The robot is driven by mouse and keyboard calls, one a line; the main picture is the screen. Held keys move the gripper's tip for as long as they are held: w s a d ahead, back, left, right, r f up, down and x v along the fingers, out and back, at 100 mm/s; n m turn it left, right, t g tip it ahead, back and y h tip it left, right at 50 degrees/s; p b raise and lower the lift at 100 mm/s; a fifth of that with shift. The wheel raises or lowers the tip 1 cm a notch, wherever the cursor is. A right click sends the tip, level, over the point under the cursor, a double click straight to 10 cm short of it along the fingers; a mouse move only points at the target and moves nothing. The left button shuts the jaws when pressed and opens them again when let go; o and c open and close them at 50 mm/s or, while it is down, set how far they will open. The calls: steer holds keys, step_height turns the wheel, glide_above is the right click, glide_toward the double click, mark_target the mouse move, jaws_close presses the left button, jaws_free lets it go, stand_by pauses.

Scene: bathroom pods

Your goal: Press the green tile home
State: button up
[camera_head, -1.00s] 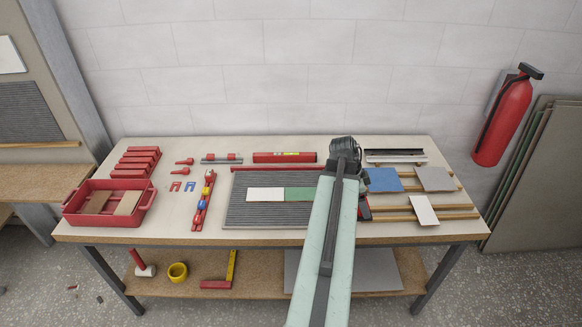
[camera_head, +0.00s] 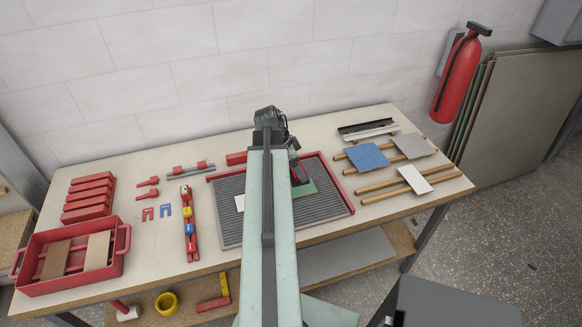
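The green tile (camera_head: 307,188) lies on the grey ribbed board (camera_head: 330,198) in its red-edged frame. My arm crosses the board and hides the tile's left part. A white tile (camera_head: 239,203) shows on the board left of my arm, mostly hidden. My gripper (camera_head: 299,178), a dark and red part just right of the arm, is over the green tile. Its fingertips are too small and covered to read, and I cannot tell whether they touch the tile.
Blue (camera_head: 367,157), grey (camera_head: 412,146) and white (camera_head: 414,179) tiles rest on wooden strips at right. Left are a red tray (camera_head: 119,262), red blocks (camera_head: 88,197), clips and a red rail of coloured pieces (camera_head: 188,228). A fire extinguisher (camera_head: 459,72) hangs on the wall.

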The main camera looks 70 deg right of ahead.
steer(key=shift+w+f, duration=0.1)
steer(key=shift+w, duration=0.05)
steer(key=b, duration=0.6)
glide_above(297, 190)
steer(key=f, duration=0.5)
steer(key=shift+w+f, duration=0.2)
steer(key=shift+f, duration=0.2)
steer(key=shift+f+b, duration=0.45)
steer(key=shift+f, duration=0.2)
steer(key=shift+s+r, duration=0.1)
stand_by(0.7)
step_height(297, 190, up, 6)
steer(key=p, duration=0.6)
